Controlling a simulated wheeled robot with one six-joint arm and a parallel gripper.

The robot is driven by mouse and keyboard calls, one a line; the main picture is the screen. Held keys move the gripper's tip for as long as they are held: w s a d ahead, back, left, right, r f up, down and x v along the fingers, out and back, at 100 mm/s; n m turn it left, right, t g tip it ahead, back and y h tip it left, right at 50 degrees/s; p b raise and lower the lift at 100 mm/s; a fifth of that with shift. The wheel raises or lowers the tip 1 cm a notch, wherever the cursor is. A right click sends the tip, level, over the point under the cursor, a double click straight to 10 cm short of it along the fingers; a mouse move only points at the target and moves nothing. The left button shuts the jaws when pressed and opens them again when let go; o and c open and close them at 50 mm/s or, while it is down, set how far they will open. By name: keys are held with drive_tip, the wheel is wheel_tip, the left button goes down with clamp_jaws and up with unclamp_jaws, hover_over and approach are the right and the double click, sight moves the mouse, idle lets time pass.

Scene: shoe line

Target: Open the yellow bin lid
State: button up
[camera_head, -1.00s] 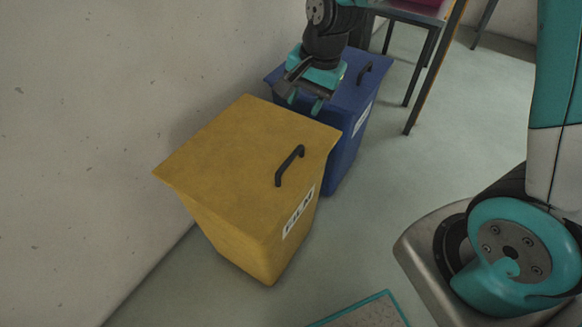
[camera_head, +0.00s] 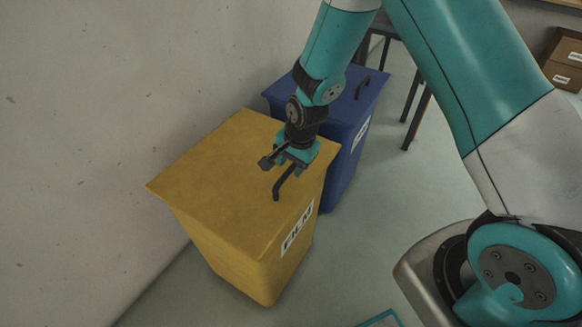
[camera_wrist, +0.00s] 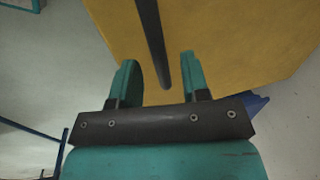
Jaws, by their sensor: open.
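The yellow bin (camera_head: 232,250) stands by the wall with its lid (camera_head: 205,175) closed flat and a "FILM" label on its front. A dark bar handle (camera_head: 281,188) sits on the lid near its right edge. My gripper (camera_head: 288,171) is over the far end of the handle, partly hiding it. In the wrist view my gripper (camera_wrist: 160,75) is open, and the dark handle (camera_wrist: 152,40) runs between its two teal fingers, with the yellow lid (camera_wrist: 220,40) behind. Whether the fingers touch the handle cannot be told.
A blue bin (camera_head: 345,125) with a dark handle stands just behind the yellow bin, close to it. The wall (camera_head: 90,130) runs along the left. A table leg (camera_head: 417,118) stands at the back. Grey floor (camera_head: 385,200) to the right is clear.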

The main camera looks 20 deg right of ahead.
drive_tip(key=shift+w+a+f, duration=0.1)
drive_tip(key=shift+f, duration=0.55)
